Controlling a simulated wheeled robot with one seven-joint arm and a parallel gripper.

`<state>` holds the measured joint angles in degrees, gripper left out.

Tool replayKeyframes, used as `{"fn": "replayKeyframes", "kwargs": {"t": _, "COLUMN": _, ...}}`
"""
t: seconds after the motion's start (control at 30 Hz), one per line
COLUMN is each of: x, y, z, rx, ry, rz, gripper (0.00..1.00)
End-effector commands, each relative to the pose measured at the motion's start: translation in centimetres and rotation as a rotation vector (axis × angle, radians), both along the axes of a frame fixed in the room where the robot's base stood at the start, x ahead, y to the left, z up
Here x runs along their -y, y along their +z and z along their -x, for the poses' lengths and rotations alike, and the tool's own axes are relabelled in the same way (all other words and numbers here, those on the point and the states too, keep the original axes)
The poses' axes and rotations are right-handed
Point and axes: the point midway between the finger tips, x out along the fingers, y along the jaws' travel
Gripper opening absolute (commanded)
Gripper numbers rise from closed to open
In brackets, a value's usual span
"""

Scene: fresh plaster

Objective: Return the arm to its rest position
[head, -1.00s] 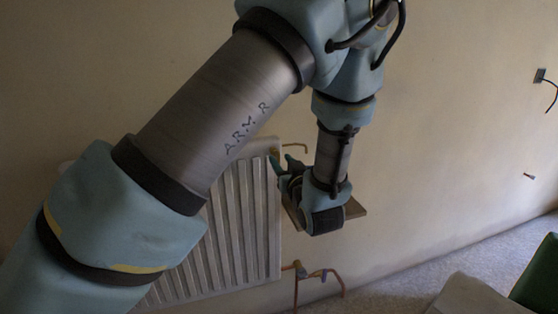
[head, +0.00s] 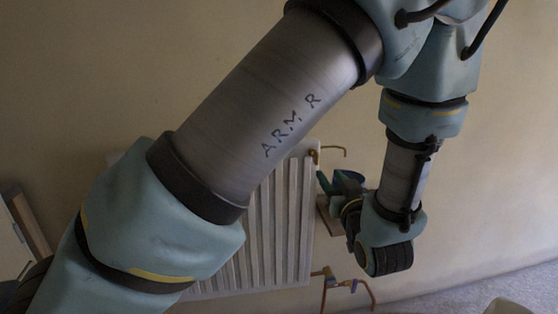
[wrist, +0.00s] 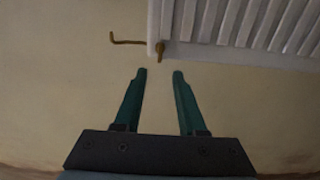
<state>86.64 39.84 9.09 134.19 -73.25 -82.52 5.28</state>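My arm, marked "ARM R", spans the head view from lower left to upper right, then bends down to the wrist. My gripper (head: 322,181) shows there in front of the wall by the radiator's right edge, partly hidden by my wrist. In the wrist view, my gripper (wrist: 159,75) has two green fingers standing apart. Nothing is between them. Wall shows behind the fingers, and I cannot judge the distance to it.
A white ribbed radiator (head: 283,230) hangs on the plaster wall behind the arm. Copper pipes (head: 345,283) run below its right end, and a short pipe stub (wrist: 128,41) shows by its corner. A framed thing (head: 22,225) stands at the left edge. Floor shows at lower right.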

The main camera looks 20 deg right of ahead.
Motion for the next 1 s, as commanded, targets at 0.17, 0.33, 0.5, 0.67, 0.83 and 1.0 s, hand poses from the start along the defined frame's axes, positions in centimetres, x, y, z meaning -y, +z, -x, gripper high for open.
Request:
{"fn": "replayKeyframes", "kwargs": {"t": 0.17, "x": -0.4, "y": -0.2, "z": -1.1, "rx": -0.036, "ry": 0.004, "rz": 0.006, "gripper": 0.4}}
{"fn": "replayKeyframes", "kwargs": {"t": 0.33, "x": -1.9, "y": -1.4, "z": -4.9, "rx": -0.206, "ry": -0.003, "rz": 0.028, "gripper": 0.4}}
{"fn": "replayKeyframes", "kwargs": {"t": 0.5, "x": -4.7, "y": -2.7, "z": -8.6, "rx": -0.427, "ry": -0.025, "rz": 0.05, "gripper": 0.4}}
{"fn": "replayKeyframes", "kwargs": {"t": 0.67, "x": -8.0, "y": -3.4, "z": -10.4, "rx": -0.615, "ry": -0.051, "rz": 0.061, "gripper": 0.4}}
{"fn": "replayKeyframes", "kwargs": {"t": 0.83, "x": -12.6, "y": -3.6, "z": -10.9, "rx": -0.8, "ry": -0.073, "rz": 0.051, "gripper": 0.4}}
{"fn": "replayKeyframes", "kwargs": {"t": 1.0, "x": -18.2, "y": -3.4, "z": -9.8, "rx": -0.975, "ry": -0.079, "rz": 0.021, "gripper": 0.4}}
